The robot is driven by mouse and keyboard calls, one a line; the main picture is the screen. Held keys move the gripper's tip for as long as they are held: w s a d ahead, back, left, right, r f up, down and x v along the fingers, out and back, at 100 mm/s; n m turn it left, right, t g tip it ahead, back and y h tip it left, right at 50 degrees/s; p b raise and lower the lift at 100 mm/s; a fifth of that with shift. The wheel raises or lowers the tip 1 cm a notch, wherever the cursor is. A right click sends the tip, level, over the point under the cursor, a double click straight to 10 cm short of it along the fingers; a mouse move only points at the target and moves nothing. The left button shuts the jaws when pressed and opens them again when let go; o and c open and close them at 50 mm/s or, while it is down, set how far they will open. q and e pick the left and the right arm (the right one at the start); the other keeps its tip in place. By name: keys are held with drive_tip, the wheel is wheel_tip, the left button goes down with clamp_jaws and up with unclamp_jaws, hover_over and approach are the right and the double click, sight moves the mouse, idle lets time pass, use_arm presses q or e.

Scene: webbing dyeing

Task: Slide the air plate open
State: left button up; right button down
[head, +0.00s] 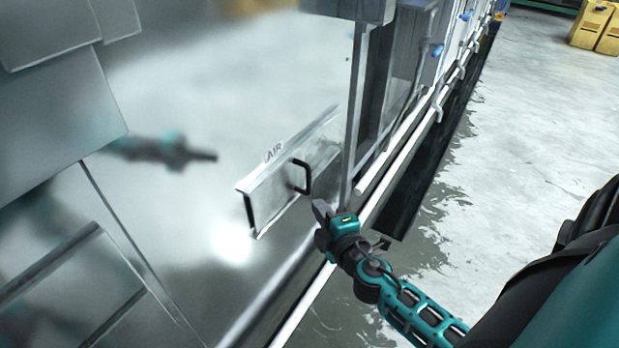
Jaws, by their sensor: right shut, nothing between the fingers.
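The air plate (275,197) is a flat metal plate on the machine's shiny side wall, left of my right gripper. The word AIR is marked just above its top edge. A black U-shaped handle (304,178) stands out near its right end. My right gripper (319,209) is shut and empty, just below and to the right of the handle, and looks apart from it. I cannot tell whether the plate is open or closed. My left gripper is not in view; the blurred teal and black arm shape on the wall looks like a reflection.
A vertical metal post (354,110) stands right of the plate. Long white rails (402,148) run along the machine's base beside a dark floor strip. The concrete floor (530,130) at right is clear up to yellow containers (594,27) at the far right.

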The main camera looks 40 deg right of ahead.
approach(310, 177)
drive_tip(key=w+a+r, duration=0.2)
drive_tip(key=w+a, duration=0.1)
drive_tip(key=w, duration=0.1)
drive_tip(key=w+d, duration=0.1)
drive_tip(key=w+d+b, duration=0.1)
drive_tip(key=shift+w+d+f, duration=0.25)
drive_tip(key=shift+w+f, duration=0.05)
drive_tip(key=shift+w, duration=0.1)
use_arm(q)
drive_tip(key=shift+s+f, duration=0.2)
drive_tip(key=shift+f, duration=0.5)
use_arm(e)
drive_tip(key=shift+w+d, duration=0.15)
drive_tip(key=shift+d, duration=0.05)
